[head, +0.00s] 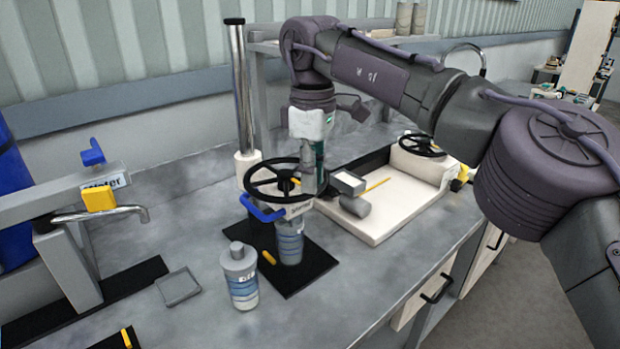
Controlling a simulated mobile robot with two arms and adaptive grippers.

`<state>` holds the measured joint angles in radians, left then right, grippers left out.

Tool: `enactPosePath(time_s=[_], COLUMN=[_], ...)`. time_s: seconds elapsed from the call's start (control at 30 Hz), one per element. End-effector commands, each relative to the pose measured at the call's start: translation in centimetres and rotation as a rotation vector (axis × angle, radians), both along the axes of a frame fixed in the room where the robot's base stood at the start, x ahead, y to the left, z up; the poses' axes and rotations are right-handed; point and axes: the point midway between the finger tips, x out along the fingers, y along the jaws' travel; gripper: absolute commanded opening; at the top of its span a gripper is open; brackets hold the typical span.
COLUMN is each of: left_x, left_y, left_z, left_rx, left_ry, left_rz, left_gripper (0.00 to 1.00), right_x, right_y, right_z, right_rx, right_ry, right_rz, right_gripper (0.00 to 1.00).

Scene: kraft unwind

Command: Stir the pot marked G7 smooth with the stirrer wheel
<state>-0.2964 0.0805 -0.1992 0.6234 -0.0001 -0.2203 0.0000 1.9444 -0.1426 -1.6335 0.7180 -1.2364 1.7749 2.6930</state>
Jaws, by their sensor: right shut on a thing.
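The black spoked stirrer wheel (262,192) sits on top of a stand with a silver post at the back of the bench. A blue lever (262,209) juts out under it. A pot with a blue-striped label (290,245) stands upright below the wheel on a black mat (318,263). My right gripper (308,186) reaches down from above and is shut on the wheel at its right side; the fingertips are partly hidden. A second grey-capped pot (240,277) stands apart at the front left. The pot markings are too small to read. My left gripper is out of view.
A white tray (375,238) with small items and another black wheel (422,146) lies to the right. A grey frame with a tap (102,213) stands at the left. A small grey square dish (178,287) lies nearby. The bench front is mostly clear.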

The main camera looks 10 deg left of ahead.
Motion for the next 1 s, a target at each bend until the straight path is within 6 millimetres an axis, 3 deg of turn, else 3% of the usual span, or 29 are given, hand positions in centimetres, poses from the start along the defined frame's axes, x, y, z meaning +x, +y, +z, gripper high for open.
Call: enactPosePath(time_s=[0.13, 0.57, 0.6, 0.73, 1.0], left_x=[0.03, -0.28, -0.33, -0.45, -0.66], left_y=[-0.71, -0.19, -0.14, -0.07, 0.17], left_z=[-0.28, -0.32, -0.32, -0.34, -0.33], left_rx=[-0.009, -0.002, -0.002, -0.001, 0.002], left_ry=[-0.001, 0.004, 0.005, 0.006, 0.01], left_rz=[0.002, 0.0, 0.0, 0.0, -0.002], left_gripper=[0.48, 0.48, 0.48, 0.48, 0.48], right_x=[-0.02, -0.04, -0.04, -0.03, 0.02], right_y=[0.11, 0.11, 0.11, 0.09, 0.03], right_z=[-0.11, -0.09, -0.09, -0.09, -0.02], right_rx=[0.004, 0.003, 0.003, 0.002, 0.002], right_ry=[0.0, 0.001, 0.001, 0.001, -0.001], right_rz=[-0.025, -0.034, -0.034, -0.034, -0.034], right_gripper=[0.0, 0.0, 0.24, 0.46, 0.48])
